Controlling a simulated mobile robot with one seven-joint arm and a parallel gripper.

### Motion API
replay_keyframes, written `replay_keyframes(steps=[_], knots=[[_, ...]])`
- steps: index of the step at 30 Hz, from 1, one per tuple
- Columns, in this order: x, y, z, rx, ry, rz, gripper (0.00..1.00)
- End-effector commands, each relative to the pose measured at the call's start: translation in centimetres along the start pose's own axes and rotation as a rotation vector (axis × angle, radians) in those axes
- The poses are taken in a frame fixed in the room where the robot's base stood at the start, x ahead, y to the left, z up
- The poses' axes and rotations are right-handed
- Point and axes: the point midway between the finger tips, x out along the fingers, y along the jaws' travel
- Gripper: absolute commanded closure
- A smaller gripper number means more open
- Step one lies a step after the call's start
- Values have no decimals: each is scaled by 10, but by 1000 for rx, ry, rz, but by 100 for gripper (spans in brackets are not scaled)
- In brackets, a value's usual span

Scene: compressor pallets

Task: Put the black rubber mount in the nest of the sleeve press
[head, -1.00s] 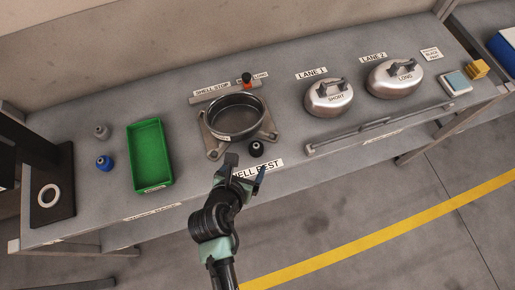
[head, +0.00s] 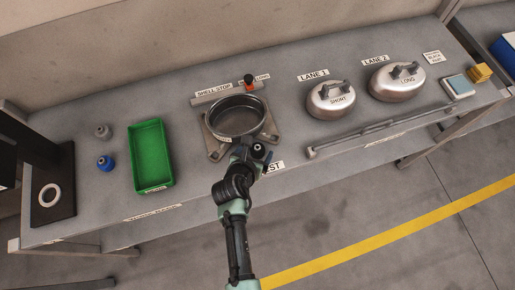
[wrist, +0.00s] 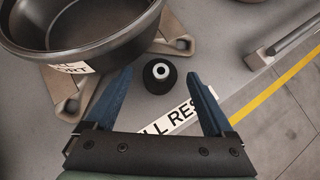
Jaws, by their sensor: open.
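The black rubber mount (head: 258,151) stands upright on the bench, beside a foot of the round shell holder. In the wrist view the mount (wrist: 158,77) shows a pale ring with a dark hole on top. My gripper (head: 254,160) is open and empty above the bench at the mount. In the wrist view its blue fingertips (wrist: 159,76) appear on either side of the mount, with gaps; their height relative to it is hard to tell. The sleeve press (head: 45,165) stands at the far left, dark, with a white ring on its base, apparently the nest (head: 50,195).
The shell holder (head: 214,148) with a dark bowl-like shell (head: 237,133) stands close behind my gripper. A green tray (head: 152,185), blue and grey mounts (head: 105,162) lie between it and the press. Two lidded shells (head: 331,108) and a rail (head: 360,134) are at right.

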Motion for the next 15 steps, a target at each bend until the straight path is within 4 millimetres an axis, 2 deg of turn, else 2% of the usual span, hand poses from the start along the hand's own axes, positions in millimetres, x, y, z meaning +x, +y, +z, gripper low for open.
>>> replay_keyframes(steps=[9, 15], knots=[[4, 0, 0, 0, -1, 0, 13], [4, 0, 0, 0, -1, 0, 49]])
